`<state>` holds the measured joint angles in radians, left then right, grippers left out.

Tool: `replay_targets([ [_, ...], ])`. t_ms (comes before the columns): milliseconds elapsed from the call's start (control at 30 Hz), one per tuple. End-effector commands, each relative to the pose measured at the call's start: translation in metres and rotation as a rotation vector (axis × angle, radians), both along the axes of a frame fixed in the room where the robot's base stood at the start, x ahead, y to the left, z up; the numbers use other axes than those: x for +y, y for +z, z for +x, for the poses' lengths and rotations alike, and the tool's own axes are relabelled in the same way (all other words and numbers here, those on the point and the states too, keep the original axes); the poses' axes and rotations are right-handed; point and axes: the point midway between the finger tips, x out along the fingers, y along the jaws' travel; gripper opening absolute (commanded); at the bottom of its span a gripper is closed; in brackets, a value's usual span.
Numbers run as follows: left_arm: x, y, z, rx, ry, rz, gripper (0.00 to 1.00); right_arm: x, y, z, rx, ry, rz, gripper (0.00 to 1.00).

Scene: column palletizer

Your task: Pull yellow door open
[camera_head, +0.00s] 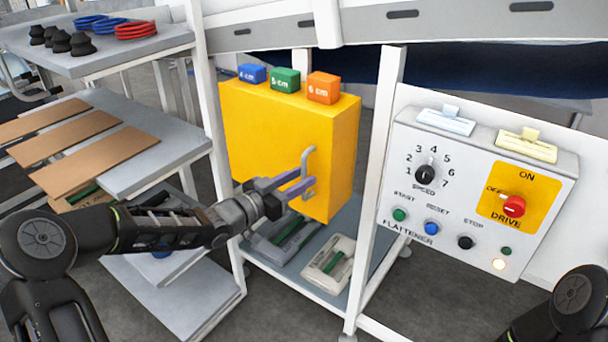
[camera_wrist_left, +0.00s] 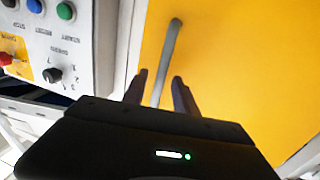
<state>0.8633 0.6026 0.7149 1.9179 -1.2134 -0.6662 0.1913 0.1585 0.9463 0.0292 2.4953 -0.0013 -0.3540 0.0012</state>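The yellow door (camera_head: 265,135) is the front of a yellow cabinet and looks closed. It fills most of the right of the left wrist view (camera_wrist_left: 245,70). A grey bar handle (camera_head: 309,158) stands on the door's right side. My left gripper (camera_head: 298,182) is at the handle's lower part. In the left wrist view the handle (camera_wrist_left: 170,45) runs between the two dark fingers (camera_wrist_left: 160,88), with a gap visible on each side, so the gripper is open around it. Of my right arm only a link shows at the lower right; its gripper is out of view.
Blue, green and orange blocks (camera_head: 285,79) sit on the cabinet. A white post (camera_head: 378,165) and a control panel (camera_head: 470,180) stand to its right. A table with brown boards (camera_head: 80,145) is at left. Grey trays (camera_head: 328,262) lie on a shelf below.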

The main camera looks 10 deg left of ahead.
Motion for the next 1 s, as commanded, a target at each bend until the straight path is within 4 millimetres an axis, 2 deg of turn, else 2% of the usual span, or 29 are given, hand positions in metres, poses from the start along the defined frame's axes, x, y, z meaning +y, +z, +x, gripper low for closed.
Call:
replay_targets([
  [133,-0.0082,0.0005,0.0117,0.001,-0.001,-0.001,0.34,-0.0001,0.0027,-0.0003,0.001,0.0,-0.001,0.36],
  [433,-0.0091,-0.0003,0.0141,0.001,0.001,0.001,0.34,-0.0001,0.0025,-0.0004,0.001,0.0,-0.001,0.36],
  [867,-0.0089,-0.0003,0.0139,0.001,0.001,0.001,0.0,-0.0001,0.0025,-0.0003,0.001,0.0,-0.001,0.36],
  [1000,-0.0089,-0.0003,0.0139,0.001,0.001,0.001,0.0,-0.0001,0.0025,-0.0003,0.001,0.0,-0.001,0.36],
])
